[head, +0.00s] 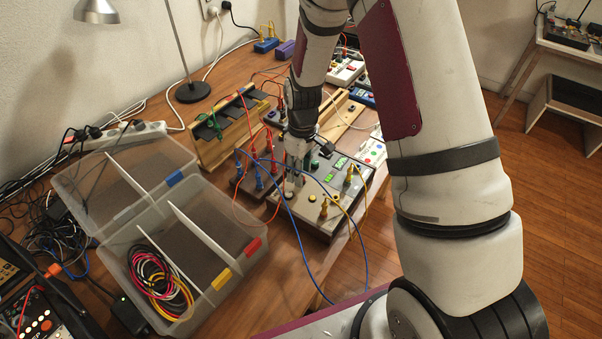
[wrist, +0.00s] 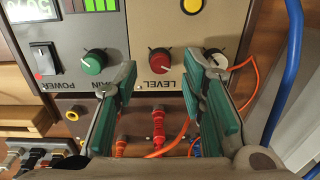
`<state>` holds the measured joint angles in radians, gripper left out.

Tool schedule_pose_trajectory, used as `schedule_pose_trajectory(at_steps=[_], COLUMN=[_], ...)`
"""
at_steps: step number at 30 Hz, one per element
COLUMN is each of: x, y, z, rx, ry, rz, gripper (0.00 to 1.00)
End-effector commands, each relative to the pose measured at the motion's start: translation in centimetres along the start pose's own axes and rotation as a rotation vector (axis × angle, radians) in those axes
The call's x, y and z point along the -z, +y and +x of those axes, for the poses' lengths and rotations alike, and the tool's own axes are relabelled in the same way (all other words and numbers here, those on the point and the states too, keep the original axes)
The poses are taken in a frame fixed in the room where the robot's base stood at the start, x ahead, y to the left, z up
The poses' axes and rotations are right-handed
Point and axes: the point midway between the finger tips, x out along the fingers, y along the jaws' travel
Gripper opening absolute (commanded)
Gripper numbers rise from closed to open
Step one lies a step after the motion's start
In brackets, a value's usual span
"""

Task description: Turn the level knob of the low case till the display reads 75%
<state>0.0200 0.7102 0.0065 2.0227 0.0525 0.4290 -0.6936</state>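The low case (head: 318,213) is a grey-beige panel on the bench, with lit green displays (head: 340,163). My gripper (head: 293,172) points down over its left part. In the wrist view the panel is upside down. The level knob (wrist: 160,61) is red with a pale mark, above the word LEVEL. My gripper (wrist: 163,72) is open, its green-padded fingers on either side of this knob with gaps showing; contact is not visible. The display (wrist: 30,10) is cut off at the upper left corner; its reading is unclear.
A green knob (wrist: 93,62) and a white knob (wrist: 213,57) flank the red one. A power switch (wrist: 45,58) is further left. Red plugs (wrist: 158,125) and blue leads (head: 300,222) run close by. A divided clear box (head: 215,300) stands left.

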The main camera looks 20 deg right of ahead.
Motion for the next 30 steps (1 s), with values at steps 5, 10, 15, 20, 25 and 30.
schedule_pose_trajectory(at_steps=[5,10,15,20,25,30], x=[0.0,0.0,0.0,0.0,0.0,0.0], y=[0.0,0.0,0.0,0.0,0.0,0.0], z=[1.5,1.8,1.8,1.7,1.7,1.7], rx=[0.000,0.000,0.000,0.000,0.000,0.000], ry=[0.000,0.000,0.000,0.000,0.000,0.001], rz=[-0.001,-0.001,0.000,0.000,0.001,0.021], gripper=[0.38,0.38,0.38,0.01,0.00,0.00])
